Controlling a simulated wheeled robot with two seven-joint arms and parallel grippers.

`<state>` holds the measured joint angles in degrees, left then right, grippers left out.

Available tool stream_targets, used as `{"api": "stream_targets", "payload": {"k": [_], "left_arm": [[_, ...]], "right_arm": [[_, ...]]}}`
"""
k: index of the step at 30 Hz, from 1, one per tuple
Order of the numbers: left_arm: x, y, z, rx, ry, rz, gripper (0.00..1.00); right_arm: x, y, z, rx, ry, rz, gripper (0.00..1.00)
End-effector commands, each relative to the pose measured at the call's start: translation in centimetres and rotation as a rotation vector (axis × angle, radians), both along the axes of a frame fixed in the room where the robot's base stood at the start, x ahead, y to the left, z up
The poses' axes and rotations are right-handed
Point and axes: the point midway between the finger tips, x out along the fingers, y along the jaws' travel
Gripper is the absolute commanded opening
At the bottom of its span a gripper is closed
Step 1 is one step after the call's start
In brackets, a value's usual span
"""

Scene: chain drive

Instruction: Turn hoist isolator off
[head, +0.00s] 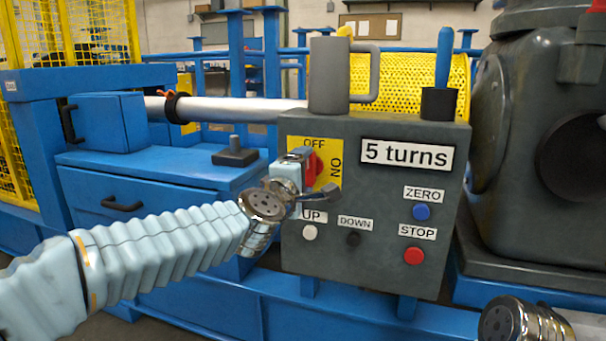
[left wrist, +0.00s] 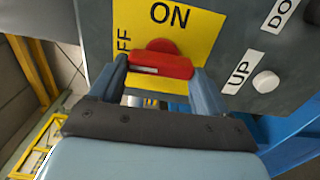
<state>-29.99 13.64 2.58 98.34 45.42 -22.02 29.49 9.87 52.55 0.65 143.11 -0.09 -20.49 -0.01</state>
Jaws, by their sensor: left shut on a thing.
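The hoist isolator is a red knob (head: 314,167) on a yellow plate (head: 331,150) marked OFF at the top and ON at the right, on a grey control box (head: 376,263). My left gripper (head: 306,172) is at the knob and partly hides it. In the left wrist view the red knob (left wrist: 163,66) sits between the two fingers (left wrist: 160,76), one at each end, and they are shut on it. The white mark on the knob lies at its end towards OFF. Only a metal part of my right arm shows at the lower right; its fingers are out of view.
Below the plate are a white UP button (head: 309,232), a black DOWN button (head: 353,239), a blue ZERO button (head: 421,212) and a red STOP button (head: 413,256). A grey mug-like holder (head: 328,80) and a blue-handled lever (head: 444,60) stand on the box.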

Motion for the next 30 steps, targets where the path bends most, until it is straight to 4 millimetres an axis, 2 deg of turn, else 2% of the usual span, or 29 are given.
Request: {"api": "stream_targets", "payload": {"k": [4, 5, 9, 16, 20, 23, 30], "left_arm": [[0.0, 0.0, -0.2, -0.002, 0.004, 0.001, 0.46], [0.0, 0.0, -0.2, -0.002, 0.004, 0.001, 0.78], [0.0, 0.0, -0.1, -0.001, 0.003, 0.001, 0.99], [0.0, 0.0, 0.0, -0.001, 0.001, 0.0, 1.0], [-1.0, 0.3, 0.0, -0.001, 0.0, 0.0, 1.0], [-2.8, 0.9, 0.1, -0.001, -0.001, 0.0, 1.0], [-8.5, 2.8, 0.2, -0.001, -0.001, 0.0, 1.0]], "right_arm": [[0.0, 0.0, 0.0, 0.0, 0.0, 0.0, 0.43], [0.0, 0.0, 0.0, 0.0, 0.0, 0.0, 0.43], [0.0, 0.0, 0.0, 0.0, 0.0, 0.0, 0.43], [0.0, 0.0, 0.0, 0.0, 0.0, 0.0, 0.43], [0.0, 0.0, 0.0, 0.0, 0.0, 0.0, 0.43], [0.0, 0.0, 0.1, 0.0, 0.0, 0.0, 0.43], [0.0, 0.0, 0.6, 0.0, 0.001, 0.0, 0.43]]}}
